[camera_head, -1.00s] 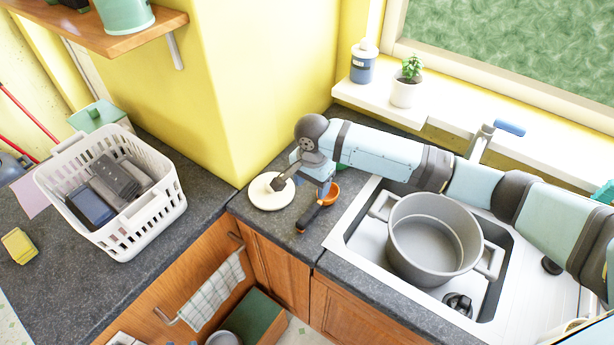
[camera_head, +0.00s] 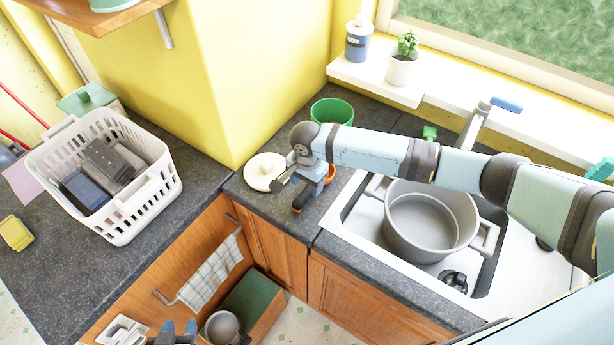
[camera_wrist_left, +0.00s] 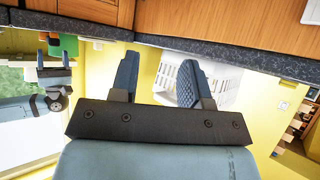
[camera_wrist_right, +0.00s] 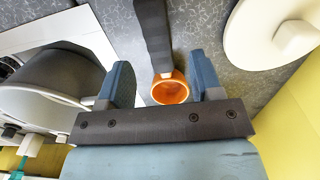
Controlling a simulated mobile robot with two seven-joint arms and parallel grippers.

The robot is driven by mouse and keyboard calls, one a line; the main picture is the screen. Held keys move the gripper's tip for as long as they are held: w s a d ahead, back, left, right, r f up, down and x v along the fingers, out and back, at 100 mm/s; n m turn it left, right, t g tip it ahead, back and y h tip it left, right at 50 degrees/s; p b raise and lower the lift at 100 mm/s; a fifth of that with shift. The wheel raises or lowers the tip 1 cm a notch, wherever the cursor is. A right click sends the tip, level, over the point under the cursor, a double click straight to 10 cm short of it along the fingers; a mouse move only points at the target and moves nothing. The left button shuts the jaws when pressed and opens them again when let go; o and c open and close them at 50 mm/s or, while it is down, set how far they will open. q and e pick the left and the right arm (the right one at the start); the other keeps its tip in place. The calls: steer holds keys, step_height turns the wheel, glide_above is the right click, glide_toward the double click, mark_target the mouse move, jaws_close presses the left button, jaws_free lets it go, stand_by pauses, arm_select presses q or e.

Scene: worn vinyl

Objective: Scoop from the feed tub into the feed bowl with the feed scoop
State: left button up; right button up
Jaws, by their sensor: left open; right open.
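The feed scoop, with a dark handle (camera_wrist_right: 153,35) and an orange cup (camera_wrist_right: 169,88), lies on the counter; in the head view its cup (camera_head: 331,173) shows partly beside my arm. My right gripper (camera_head: 299,188) is open over it; in the right wrist view the scoop lies between the two fingers (camera_wrist_right: 164,82), with no grip on it. A green tub (camera_head: 333,110), likely the feed tub, stands behind my right arm, its contents not visible. My left gripper (camera_head: 175,332) is open and empty, low before the cabinets. I cannot identify the feed bowl for certain.
A white knobbed disc (camera_head: 264,171) lies left of the scoop. A large grey pot (camera_head: 432,225) sits in the sink (camera_head: 345,235). A white basket (camera_head: 150,205) stands on the left counter. An open drawer below holds a grey pan (camera_head: 223,328).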

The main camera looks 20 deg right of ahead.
mark_target(307, 191)
step_height(307, 191, down, 3)
steer(key=shift+r+b, duration=0.2)
steer(key=shift+b, duration=0.55)
steer(key=shift+f+b, duration=0.9)
steer(key=shift+b, duration=0.1)
steer(key=shift+f+b, duration=0.25)
steer(key=shift+b, duration=0.1)
steer(key=shift+f, duration=0.1)
